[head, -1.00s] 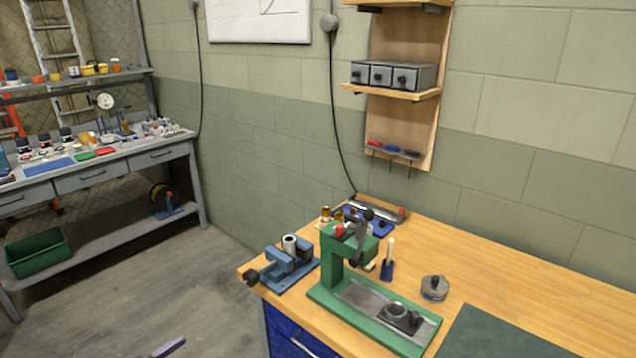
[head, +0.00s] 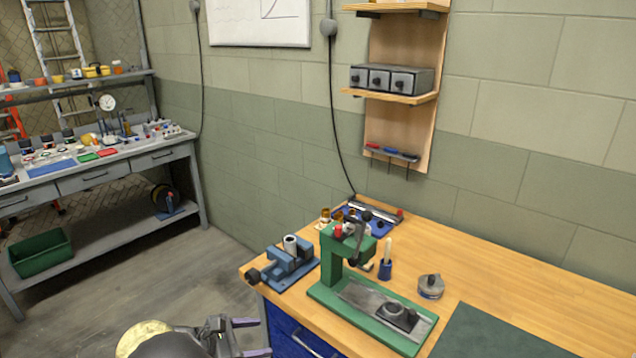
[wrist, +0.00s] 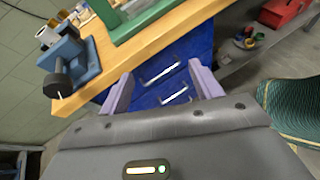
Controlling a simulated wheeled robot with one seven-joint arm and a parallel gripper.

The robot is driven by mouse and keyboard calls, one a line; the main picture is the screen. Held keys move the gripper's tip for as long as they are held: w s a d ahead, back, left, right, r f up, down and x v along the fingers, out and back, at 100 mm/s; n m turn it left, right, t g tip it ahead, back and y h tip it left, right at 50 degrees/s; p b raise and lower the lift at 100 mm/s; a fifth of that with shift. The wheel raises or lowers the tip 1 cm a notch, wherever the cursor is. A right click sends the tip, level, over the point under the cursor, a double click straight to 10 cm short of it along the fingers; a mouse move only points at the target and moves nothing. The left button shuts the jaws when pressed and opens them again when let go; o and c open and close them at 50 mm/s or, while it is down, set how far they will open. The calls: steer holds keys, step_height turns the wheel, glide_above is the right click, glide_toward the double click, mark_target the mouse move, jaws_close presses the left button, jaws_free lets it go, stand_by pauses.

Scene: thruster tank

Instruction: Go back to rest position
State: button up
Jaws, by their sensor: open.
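My gripper (head: 256,338) shows at the bottom of the head view, left of the wooden workbench (head: 540,262) and over the grey floor. Its two purple fingers are apart, with nothing between them. In the wrist view my gripper (wrist: 163,88) is open and empty, facing the blue drawers (wrist: 172,62) below the bench top. The fingers look apart from the bench; the exact distance is hard to tell.
A blue vise (head: 288,265) stands on the bench's near left corner, close to my gripper. A green press (head: 330,290) stands beside it. A grey shelf bench (head: 110,168) with a green bin (head: 40,253) is at left. Floor between the benches is free.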

steer(key=d+r+m+g+y+p, duration=0.25)
steer(key=d+m+g, duration=0.25)
steer(key=d, duration=0.7)
steer(key=s+d+r+m+y+p, duration=0.1)
steer(key=s+d+r+m+y, duration=0.3)
steer(key=s+d+m, duration=0.3)
steer(key=s+d+r+m+t+y+p, duration=0.1)
steer(key=s+d+r+m+y, duration=0.4)
steer(key=d+m, duration=0.5)
steer(key=shift+s+d+r+p, duration=0.3)
steer(key=shift+s+r+p, duration=0.3)
steer(key=shift+s, duration=0.6)
steer(key=shift+w, duration=0.1)
steer(key=shift+s, duration=0.2)
